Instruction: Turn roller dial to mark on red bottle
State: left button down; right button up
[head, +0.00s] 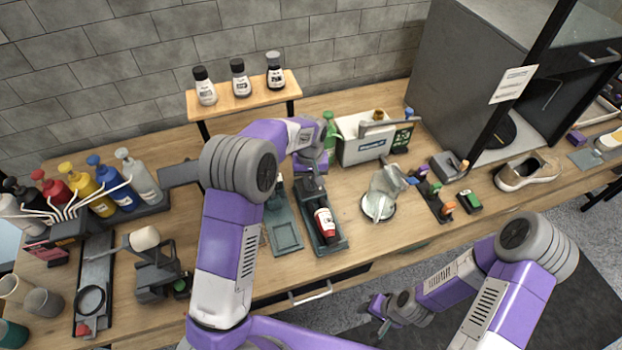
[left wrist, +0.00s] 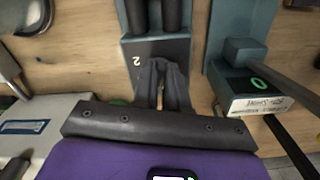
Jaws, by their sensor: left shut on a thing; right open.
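The red bottle (head: 325,222), with a white label, lies in the right one of two dark teal roller trays (head: 334,246) on the table. My left gripper (head: 313,184) is at the far end of that tray, just beyond the bottle. In the left wrist view its fingers (left wrist: 161,88) are shut at a dark panel (left wrist: 170,50) marked "2", beside two dark rollers (left wrist: 155,14). The dial between the fingers is mostly hidden, and I cannot read its setting. The bottle does not show there. My right gripper (head: 382,325) is open and empty, off the table's front edge.
A white box (head: 365,147) stands behind, to the right. Pump bottles (head: 83,193) line the left.

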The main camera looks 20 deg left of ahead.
pick_arm(q)
jog(key=m, duration=0.2)
jog(key=m+p, duration=0.1)
jog(key=m, duration=0.1)
jog(key=shift+a+r+m, duration=0.1)
jog(key=shift+a+m, duration=0.1)
jog(key=shift+m, duration=0.1)
jog(key=shift+a+m+p, duration=0.2)
jog(key=shift+m+p, duration=0.15)
jog(key=shift+m, duration=1.65)
jog(key=shift+w, duration=0.1)
jog(key=c, duration=1.2)
grip_release()
jog(key=shift+o, duration=0.2)
notch_tip(320, 180, up, 8)
jog(key=shift+f+p, duration=0.25)
jog(key=shift+p, duration=0.15)
